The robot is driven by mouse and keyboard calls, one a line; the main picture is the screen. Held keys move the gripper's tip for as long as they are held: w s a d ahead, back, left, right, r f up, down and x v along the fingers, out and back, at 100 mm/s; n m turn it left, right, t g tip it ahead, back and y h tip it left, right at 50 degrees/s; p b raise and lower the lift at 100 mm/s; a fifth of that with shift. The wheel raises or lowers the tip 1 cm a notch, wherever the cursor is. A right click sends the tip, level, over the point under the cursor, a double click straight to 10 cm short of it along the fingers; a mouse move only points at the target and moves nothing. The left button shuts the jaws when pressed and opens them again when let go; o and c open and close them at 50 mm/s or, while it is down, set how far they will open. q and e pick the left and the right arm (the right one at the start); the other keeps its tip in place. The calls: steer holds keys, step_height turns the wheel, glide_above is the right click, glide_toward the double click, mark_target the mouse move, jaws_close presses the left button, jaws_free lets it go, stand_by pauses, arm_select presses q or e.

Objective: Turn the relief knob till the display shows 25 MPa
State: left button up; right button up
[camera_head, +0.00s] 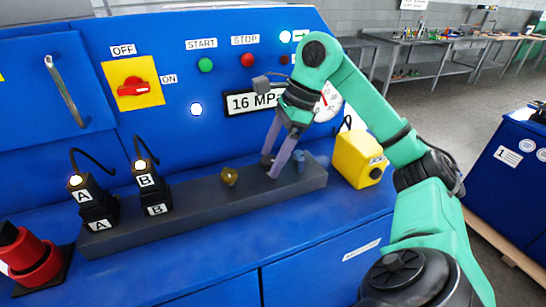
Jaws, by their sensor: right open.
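The display (240,103) on the blue panel reads 16 MPa, its right end hidden behind my right arm. My right gripper (270,169) points down over the dark manifold block (200,205), its two long purple-grey fingers apart. Its fingertips are close to the block's top, between a brass-coloured knob (229,176) on the left and a small blue knob (299,160) on the right. No label shows which is the relief knob. I cannot tell whether the fingers touch anything. My left gripper is out of view.
Black connectors A (96,205) and B (153,192) stand at the block's left. A red part (30,258) is at the far left, and a yellow box (358,158) right of the block. The red switch (133,87) and a round gauge (327,104) are on the panel.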

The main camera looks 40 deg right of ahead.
steer(key=shift+w, duration=0.1)
steer(key=c, duration=0.3)
jaws_close()
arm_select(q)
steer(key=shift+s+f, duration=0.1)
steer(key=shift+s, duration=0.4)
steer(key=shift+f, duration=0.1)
